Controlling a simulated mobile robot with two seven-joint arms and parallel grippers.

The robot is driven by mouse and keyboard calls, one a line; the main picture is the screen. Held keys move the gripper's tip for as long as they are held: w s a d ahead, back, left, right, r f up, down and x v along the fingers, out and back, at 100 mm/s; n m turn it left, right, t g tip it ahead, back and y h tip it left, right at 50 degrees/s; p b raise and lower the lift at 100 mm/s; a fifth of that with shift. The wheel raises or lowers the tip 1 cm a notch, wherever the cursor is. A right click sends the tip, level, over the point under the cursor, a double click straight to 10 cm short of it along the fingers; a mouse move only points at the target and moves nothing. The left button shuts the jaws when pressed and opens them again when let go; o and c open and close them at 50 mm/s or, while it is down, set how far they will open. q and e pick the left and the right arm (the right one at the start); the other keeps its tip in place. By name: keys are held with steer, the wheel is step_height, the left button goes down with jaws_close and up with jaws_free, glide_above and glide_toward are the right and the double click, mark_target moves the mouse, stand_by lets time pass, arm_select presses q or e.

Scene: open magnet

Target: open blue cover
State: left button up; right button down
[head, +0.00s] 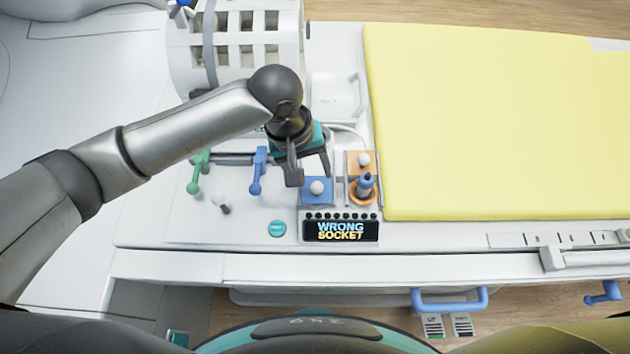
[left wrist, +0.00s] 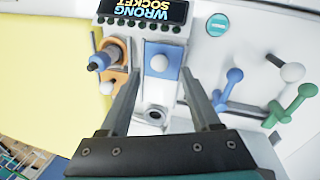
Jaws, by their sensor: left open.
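The blue cover (head: 312,197) is a small flat square with a white knob (head: 317,187), lying on the panel just behind the display. It also shows in the left wrist view (left wrist: 157,73), with its knob between my finger lines. My left gripper (head: 311,174) is open and empty, pointing down just behind and above the cover. In the left wrist view its two fingers (left wrist: 160,78) stand apart on either side. I cannot tell whether they touch anything. My right gripper is not in view.
An orange cover (head: 354,158) with a white knob sits to the right, behind a blue-grey plug (head: 366,186) standing in an orange ring. The display (head: 341,231) reads "WRONG SOCKET". Blue (head: 259,171) and green (head: 198,173) levers stand left. A yellow pad (head: 500,120) lies right.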

mark_target(316, 184)
arm_select(q)
steer(key=shift+w+d+f, duration=0.1)
steer(key=shift+d+f, duration=0.15)
steer(key=shift+f, duration=0.9)
steer(key=shift+d+f, duration=0.2)
steer(key=shift+f, duration=0.95)
jaws_close()
